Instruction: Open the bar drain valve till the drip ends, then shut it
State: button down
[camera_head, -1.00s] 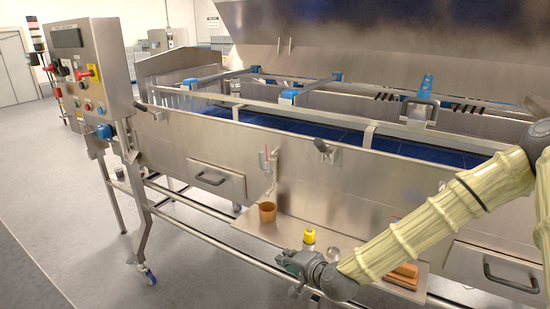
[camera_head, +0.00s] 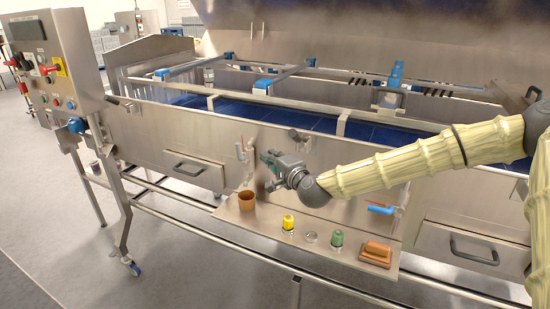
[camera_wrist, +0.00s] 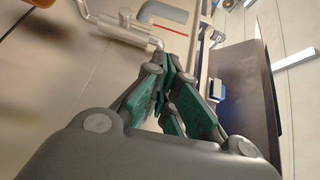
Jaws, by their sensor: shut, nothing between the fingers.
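A pale pipe with a small valve body and a red part (camera_head: 240,151) hangs on the steel side panel in the head view. The brown cup (camera_head: 247,201) stands below it on the shelf. My gripper (camera_head: 268,160) is shut and empty, just right of the pipe in the picture; I cannot tell whether it touches anything. In the wrist view my green-padded fingers (camera_wrist: 165,88) are together, with a pale pipe (camera_wrist: 120,27) beyond them at upper left. I cannot make out any drip.
The shelf (camera_head: 265,232) also holds a yellow-topped bottle (camera_head: 288,224), a small clear round item (camera_head: 311,237), a green bottle (camera_head: 336,239) and an orange-brown block (camera_head: 376,252). A dark handle (camera_head: 298,136) sticks out above my gripper. A control box (camera_head: 55,70) stands left.

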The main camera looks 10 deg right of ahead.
aim_at(241, 154)
jog(key=w+a+p, duration=0.3)
jog(key=w+a, duration=0.2)
jog(key=shift+w+f, duration=0.3)
